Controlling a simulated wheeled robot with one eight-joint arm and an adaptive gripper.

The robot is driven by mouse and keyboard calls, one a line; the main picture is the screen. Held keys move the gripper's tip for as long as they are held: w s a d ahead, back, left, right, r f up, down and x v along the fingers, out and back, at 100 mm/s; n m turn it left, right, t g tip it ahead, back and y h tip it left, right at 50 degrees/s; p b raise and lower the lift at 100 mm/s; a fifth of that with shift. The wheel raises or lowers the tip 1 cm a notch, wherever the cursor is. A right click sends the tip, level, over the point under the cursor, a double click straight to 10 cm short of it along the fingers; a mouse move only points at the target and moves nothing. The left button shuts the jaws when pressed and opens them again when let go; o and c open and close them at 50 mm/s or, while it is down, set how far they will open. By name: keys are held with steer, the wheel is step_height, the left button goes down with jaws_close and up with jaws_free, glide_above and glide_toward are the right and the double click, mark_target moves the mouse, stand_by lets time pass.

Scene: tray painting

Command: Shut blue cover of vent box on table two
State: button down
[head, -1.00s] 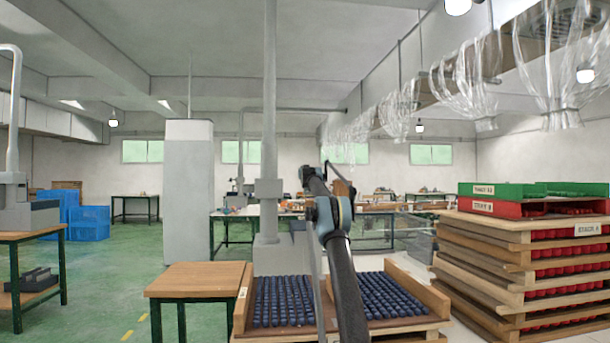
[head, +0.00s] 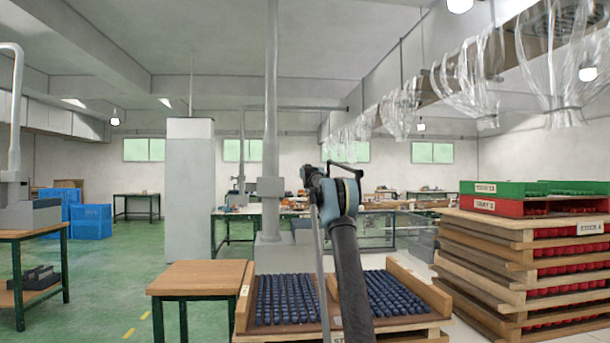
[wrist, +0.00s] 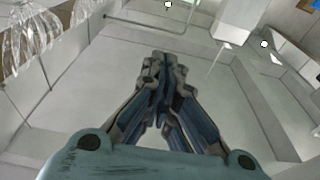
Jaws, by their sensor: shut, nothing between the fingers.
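My gripper (wrist: 166,65) is shut and empty in the wrist view, its fingers together and pointing at the ceiling. In the head view my arm stands upright in the middle, and its end cannot be made out clearly behind the blue-grey joint. I cannot make out a vent box with a blue cover in either view. A grey box-like machine with a pipe (head: 28,214) stands on a wooden table (head: 38,235) at the far left; no blue cover shows on it. Several tables stand at the back, their small items too far to tell.
Stacked trays (head: 490,262) fill the right. A grey pillar (head: 190,190) and blue crates (head: 91,222) stand further back. Green floor (head: 100,290) is open at left.

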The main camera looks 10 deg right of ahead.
steer(key=s+f, duration=0.1)
steer(key=s, duration=0.6)
steer(key=shift+s+f, duration=0.25)
